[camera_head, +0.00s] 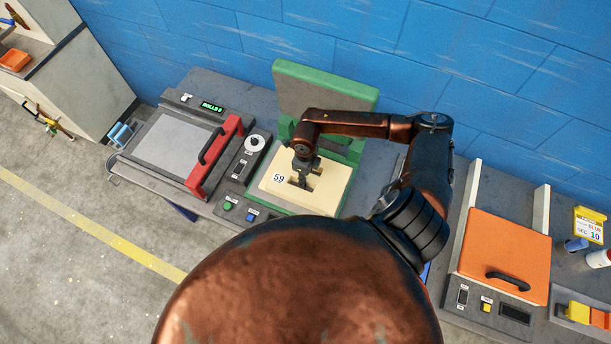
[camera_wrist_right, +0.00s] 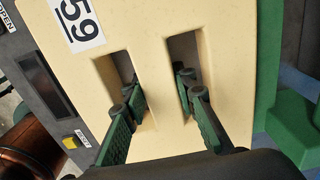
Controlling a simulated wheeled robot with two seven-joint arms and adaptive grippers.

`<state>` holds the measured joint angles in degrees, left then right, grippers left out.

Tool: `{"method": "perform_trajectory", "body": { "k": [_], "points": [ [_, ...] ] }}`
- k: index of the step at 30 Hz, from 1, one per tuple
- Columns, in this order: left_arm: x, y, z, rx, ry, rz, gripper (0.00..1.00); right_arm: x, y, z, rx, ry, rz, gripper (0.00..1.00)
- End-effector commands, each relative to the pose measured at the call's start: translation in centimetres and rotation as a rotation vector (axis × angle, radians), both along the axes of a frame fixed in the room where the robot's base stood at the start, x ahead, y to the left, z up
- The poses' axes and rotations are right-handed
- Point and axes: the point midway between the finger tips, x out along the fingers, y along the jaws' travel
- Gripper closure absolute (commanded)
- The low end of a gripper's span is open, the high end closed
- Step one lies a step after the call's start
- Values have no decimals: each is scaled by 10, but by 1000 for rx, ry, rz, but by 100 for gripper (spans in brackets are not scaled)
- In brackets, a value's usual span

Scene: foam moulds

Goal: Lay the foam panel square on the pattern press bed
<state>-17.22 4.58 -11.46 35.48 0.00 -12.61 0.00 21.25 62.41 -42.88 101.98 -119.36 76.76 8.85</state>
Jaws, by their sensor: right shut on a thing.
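The foam panel (camera_head: 328,199) is a cream slab with a "59" label and two slots. It also fills the middle of the right wrist view (camera_wrist_right: 140,35). My right gripper (camera_head: 302,183) points down at it, one finger in each slot, shut on the strip between them (camera_wrist_right: 158,86). The panel is over the green press bed (camera_head: 262,200), which shows along its edge in the wrist view (camera_wrist_right: 268,70). The panel looks roughly in line with the bed; I cannot tell whether it rests fully on it. My left gripper is out of view.
The raised press lid (camera_head: 322,92) stands open behind the bed. A control panel with a dial (camera_head: 255,142) and a grey-bed press with a red bar (camera_head: 214,157) are to the left. An orange-lidded unit (camera_head: 503,255) and small bottles (camera_head: 598,258) are to the right.

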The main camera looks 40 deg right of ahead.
Motion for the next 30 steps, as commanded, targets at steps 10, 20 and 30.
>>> {"method": "perform_trajectory", "body": {
  "k": [10, 20, 30],
  "points": [
    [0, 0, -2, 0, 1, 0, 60, 0, 0, -5, 0, 0, 1, 100],
    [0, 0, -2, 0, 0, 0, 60, 0, 0, -5, 0, 0, 0, 57],
    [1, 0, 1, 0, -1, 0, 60, 0, 0, 1, 0, -1, 0, 57]
  ]
}}
